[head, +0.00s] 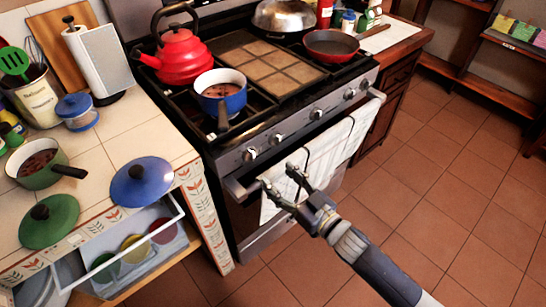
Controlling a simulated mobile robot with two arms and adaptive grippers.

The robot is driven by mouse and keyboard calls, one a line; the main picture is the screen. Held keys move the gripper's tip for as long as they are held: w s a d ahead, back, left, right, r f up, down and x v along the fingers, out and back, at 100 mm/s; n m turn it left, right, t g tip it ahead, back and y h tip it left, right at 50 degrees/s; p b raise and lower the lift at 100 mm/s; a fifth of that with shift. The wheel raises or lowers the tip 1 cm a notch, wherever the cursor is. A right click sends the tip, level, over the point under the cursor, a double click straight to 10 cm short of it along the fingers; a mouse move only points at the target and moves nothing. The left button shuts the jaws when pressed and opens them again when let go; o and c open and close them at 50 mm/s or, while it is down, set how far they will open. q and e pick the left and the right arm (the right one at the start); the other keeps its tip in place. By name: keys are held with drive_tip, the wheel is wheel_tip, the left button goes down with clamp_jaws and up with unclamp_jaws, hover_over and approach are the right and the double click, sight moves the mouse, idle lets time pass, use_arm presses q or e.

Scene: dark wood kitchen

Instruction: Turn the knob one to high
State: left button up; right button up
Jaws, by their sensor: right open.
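The stove (272,127) has a front panel with several silver knobs in a row. The leftmost knob (249,154) is near the panel's left end, with another knob (277,139) just right of it. More knobs (316,114) follow to the right. No label shows which is knob one, and the knob markings are too small to read. My right gripper (281,177) is open and empty, in front of the oven door and just below the two left knobs in the picture. It appears apart from the knobs. My left gripper is out of view.
White towels (335,145) hang on the oven handle (238,187), close to my right gripper. A blue pot (221,97), red kettle (182,55) and red pan (331,45) stand on the stove. An open drawer (130,250) juts out at left. The tiled floor at right is clear.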

sight(254, 156)
drive_tip(key=x, duration=0.9)
drive_tip(key=shift+w+a+p, duration=0.2)
drive_tip(key=shift+p, duration=0.15)
drive_tip(key=shift+w+a, duration=0.35)
drive_tip(key=shift+w, duration=0.05)
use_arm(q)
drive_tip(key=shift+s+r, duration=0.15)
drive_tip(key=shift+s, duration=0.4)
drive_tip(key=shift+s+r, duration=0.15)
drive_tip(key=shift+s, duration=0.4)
use_arm(e)
drive_tip(key=c, duration=1)
